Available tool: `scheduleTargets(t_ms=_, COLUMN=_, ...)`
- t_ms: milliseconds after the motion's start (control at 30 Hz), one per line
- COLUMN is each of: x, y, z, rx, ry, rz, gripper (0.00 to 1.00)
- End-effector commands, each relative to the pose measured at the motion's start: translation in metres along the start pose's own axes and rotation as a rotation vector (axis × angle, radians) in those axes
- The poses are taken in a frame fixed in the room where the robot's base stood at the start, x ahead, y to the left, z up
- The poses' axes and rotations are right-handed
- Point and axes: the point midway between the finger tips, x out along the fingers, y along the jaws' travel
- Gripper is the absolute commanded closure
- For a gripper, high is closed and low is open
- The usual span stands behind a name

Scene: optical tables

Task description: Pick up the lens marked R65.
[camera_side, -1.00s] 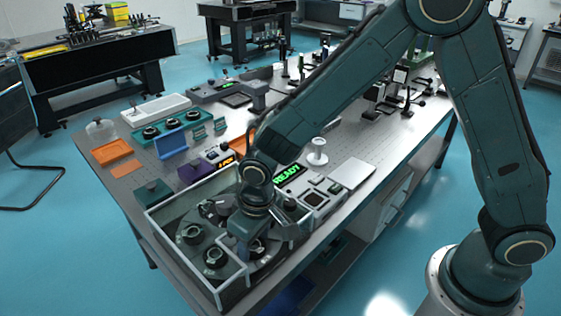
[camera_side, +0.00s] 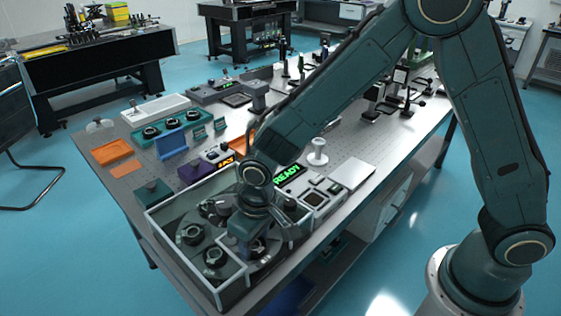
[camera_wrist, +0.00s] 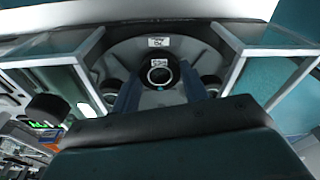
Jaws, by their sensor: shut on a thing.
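A black ring-mounted lens (camera_wrist: 160,76) sits between the two fingers of my gripper (camera_wrist: 160,92) in the wrist view. The fingers are shut on its sides. A small white label on its far rim is too small to read for sure. In the side view my gripper (camera_side: 246,236) reaches down into the glass-walled case (camera_side: 233,290), over the round grey carousel. The held lens (camera_side: 260,247) shows partly beside the fingers there, low at the carousel. Whether it touches the carousel cannot be told.
Other black-ringed lenses (camera_side: 191,234) and (camera_side: 214,257) sit on the carousel close by. The case's clear walls surround my gripper. A console with a green READY display (camera_side: 287,176) stands just behind the case. A purple box (camera_side: 192,171) is to its left.

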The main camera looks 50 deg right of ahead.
Motion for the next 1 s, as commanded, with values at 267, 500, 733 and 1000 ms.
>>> scheduleTargets(t_ms=267, x=-0.015, y=0.0, z=-0.003, rx=0.0, ry=0.003, rz=-0.001, gripper=0.79)
scheduleTargets(t_ms=500, x=-0.05, y=-0.001, z=-0.007, rx=0.0, ry=0.006, rz=-0.002, gripper=0.79)
scheduleTargets(t_ms=733, x=-0.099, y=-0.001, z=-0.013, rx=0.001, ry=0.007, rz=-0.002, gripper=0.79)
scheduleTargets(t_ms=1000, x=-0.155, y=-0.001, z=-0.02, rx=0.0, ry=0.004, rz=-0.002, gripper=0.79)
